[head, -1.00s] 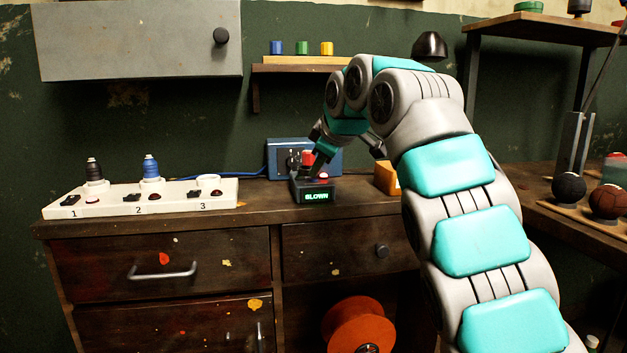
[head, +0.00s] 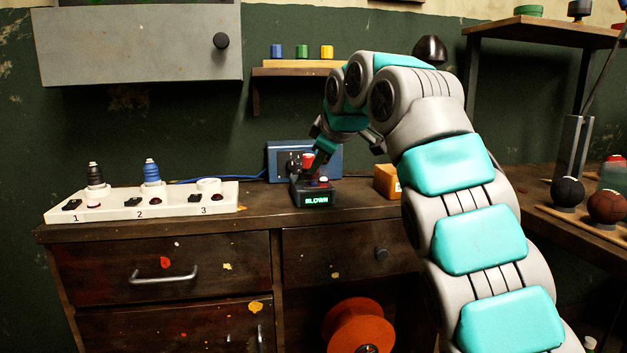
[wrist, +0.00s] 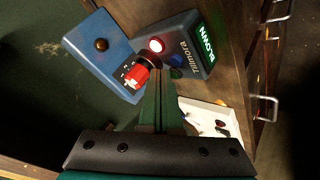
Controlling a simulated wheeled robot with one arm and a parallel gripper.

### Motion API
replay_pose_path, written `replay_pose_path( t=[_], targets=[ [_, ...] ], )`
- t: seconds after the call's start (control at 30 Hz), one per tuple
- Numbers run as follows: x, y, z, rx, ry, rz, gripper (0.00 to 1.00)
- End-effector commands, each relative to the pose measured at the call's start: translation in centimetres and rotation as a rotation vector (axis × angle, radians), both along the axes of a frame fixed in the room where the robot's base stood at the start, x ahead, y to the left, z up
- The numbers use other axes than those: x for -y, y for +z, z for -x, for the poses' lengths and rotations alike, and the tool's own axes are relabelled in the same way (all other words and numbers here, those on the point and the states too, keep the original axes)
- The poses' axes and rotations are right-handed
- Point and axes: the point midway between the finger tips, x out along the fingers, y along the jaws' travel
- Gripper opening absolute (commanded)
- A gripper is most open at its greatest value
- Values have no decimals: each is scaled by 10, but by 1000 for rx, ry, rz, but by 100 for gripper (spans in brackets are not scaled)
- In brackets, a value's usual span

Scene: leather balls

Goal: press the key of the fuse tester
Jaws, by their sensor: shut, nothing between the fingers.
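The fuse tester (head: 315,192) is a small dark box on the bench, with a lit green display reading BLOWN. It also shows in the wrist view (wrist: 190,32), with a glowing red lamp (wrist: 156,45).
A blue box (head: 335,160) stands behind the tester. A white strip (head: 110,205) with numbered sockets holds a black fuse (head: 94,173) and a blue fuse (head: 151,170); socket 3 is empty. An orange box (head: 386,181) sits right of the tester. Dark balls rest at the far right.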

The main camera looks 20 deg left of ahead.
Motion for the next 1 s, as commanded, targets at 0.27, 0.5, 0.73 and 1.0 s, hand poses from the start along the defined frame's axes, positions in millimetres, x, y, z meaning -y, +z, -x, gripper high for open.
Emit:
replay_pose_path(
  t=[0.27,0.5,0.73,1.0],
  targets=[
    [0,5,0,0,0,0,0],
    [0,28,0,0,1,-1,0],
    [-2,47,1,1,6,-1,0],
    [0,49,0,-2,-1,0,0]
  ],
)
